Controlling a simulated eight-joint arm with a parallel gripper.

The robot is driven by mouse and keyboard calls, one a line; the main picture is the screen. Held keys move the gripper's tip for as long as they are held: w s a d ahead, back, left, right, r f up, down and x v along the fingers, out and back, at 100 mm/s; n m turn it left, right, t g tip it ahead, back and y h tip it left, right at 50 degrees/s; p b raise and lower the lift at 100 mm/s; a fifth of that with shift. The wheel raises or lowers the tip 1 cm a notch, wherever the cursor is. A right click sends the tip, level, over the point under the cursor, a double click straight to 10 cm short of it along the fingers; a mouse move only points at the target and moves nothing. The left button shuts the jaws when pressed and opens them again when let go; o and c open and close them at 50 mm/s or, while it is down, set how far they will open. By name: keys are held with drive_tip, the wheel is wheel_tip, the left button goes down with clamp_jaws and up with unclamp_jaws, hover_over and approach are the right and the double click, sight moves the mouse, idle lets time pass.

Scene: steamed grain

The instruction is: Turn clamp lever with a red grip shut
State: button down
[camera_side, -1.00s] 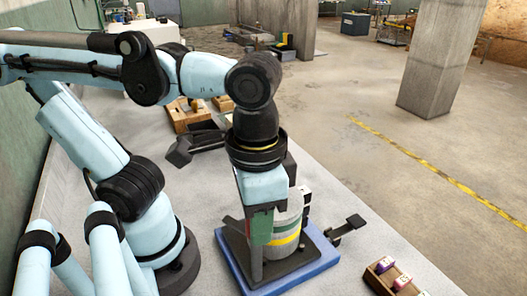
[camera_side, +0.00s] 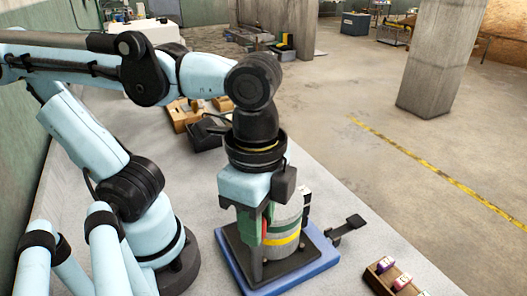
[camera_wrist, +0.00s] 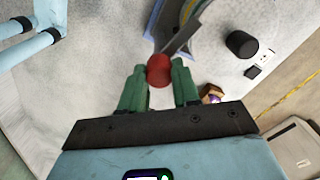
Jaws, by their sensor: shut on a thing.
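The clamp lever's red round grip (camera_wrist: 159,69) sits between the green fingers of my gripper (camera_wrist: 159,78) in the wrist view. My gripper is shut on it. The grey lever bar (camera_wrist: 181,38) runs from the grip up and right over the round body. In the side view, a bit of red (camera_side: 264,229) shows between the fingers, at the left side of the grey cylinder (camera_side: 287,222) with a yellow band. The cylinder stands on a dark plate on a blue base (camera_side: 317,257). My gripper hides much of the lever there.
A black knob (camera_wrist: 242,44) and a small panel stand beyond the lever in the wrist view. A dark pedal-like part (camera_side: 350,227) sticks out right of the base. A wooden tray with small coloured items (camera_side: 400,281) lies at the front right. Dark and wooden boxes (camera_side: 205,133) stand behind.

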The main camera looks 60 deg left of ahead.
idle(0.3)
drive_tip(key=c, duration=0.8)
unclamp_jaws()
drive_tip(key=shift+r, duration=0.15)
wheel_tip(320, 180, up, 12)
drive_tip(key=shift+f, duration=0.1)
